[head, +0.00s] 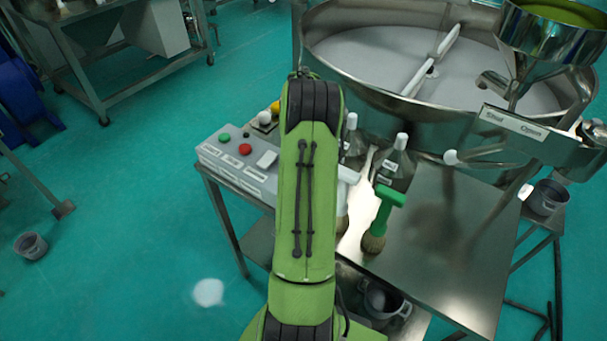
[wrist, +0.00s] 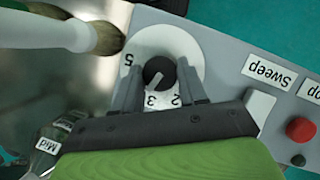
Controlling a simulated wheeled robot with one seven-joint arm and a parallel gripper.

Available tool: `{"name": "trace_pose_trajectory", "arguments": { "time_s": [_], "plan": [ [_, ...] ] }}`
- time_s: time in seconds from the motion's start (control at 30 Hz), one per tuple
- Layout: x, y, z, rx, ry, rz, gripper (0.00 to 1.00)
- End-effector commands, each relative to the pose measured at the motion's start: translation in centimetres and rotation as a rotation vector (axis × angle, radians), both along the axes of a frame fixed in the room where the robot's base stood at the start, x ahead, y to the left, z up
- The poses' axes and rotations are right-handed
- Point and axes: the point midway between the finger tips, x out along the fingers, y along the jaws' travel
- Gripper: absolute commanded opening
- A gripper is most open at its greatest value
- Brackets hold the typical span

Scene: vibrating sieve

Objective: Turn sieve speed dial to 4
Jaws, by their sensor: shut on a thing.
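The speed dial's black knob (wrist: 158,71) sits on a round white plate (wrist: 193,48) in the wrist view. The numerals 5, 3 and 2 show; the 4 is not visible, and the left finger covers part of the plate between 5 and 3. The knob's pale pointer line slants down and left, close to the 3 but on its 5 side. My gripper (wrist: 161,76) is shut on the knob, with one finger at each side. In the head view my green arm hides the gripper and dial at the control box (head: 232,165).
The box's red button (wrist: 301,130) and a white rocker (wrist: 259,107) lie right of the fingers. A brush (wrist: 105,38) is close at upper left. Bottles (head: 397,160) and a green-handled brush (head: 383,215) stand on the steel table (head: 440,265). The sieve (head: 350,75) is behind.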

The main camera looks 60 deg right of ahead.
Motion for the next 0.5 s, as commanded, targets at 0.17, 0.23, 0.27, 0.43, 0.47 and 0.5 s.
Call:
{"name": "trace_pose_trajectory", "arguments": {
  "time_s": [0.17,0.23,0.27,0.43,0.47,0.5],
  "plan": [
    [-0.16,-0.11,-0.07,-0.001,-0.002,-0.161,0.11],
    [-0.19,-0.1,-0.08,-0.002,-0.003,-0.217,0.11],
    [-0.21,-0.11,-0.08,-0.002,-0.003,-0.241,0.11],
    [-0.25,-0.06,-0.06,0.0,-0.002,-0.354,0.11],
    [-0.28,-0.07,-0.06,-0.001,-0.002,-0.37,0.11],
    [-0.26,-0.07,-0.06,-0.002,-0.001,-0.39,0.11]
  ]
}}
